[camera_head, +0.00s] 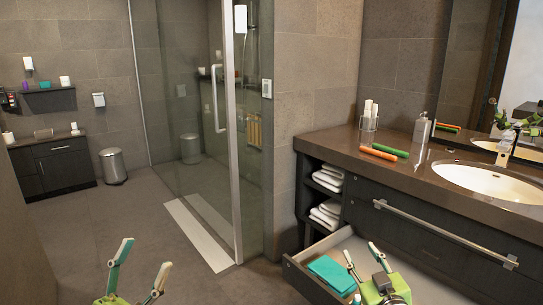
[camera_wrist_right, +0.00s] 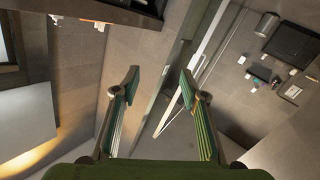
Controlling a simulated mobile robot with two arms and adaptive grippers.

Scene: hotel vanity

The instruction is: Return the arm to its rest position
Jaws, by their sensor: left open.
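My left gripper (camera_head: 140,262) is at the bottom left of the head view, fingers spread wide with nothing between them, over the floor. My right gripper (camera_head: 363,255) is at the bottom centre right, in front of or over the open drawer; its exact height is unclear. The right wrist view shows its two fingers (camera_wrist_right: 160,80) apart with nothing between them. The arms are mostly out of view.
The open drawer (camera_head: 300,270) holds a teal item (camera_head: 332,274). The dark countertop (camera_head: 345,145) carries orange (camera_head: 378,153) and green (camera_head: 391,149) sticks, a dispenser (camera_head: 422,128) and the sink (camera_head: 490,180). A glass shower door (camera_head: 225,130) stands behind. Floor at left is clear.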

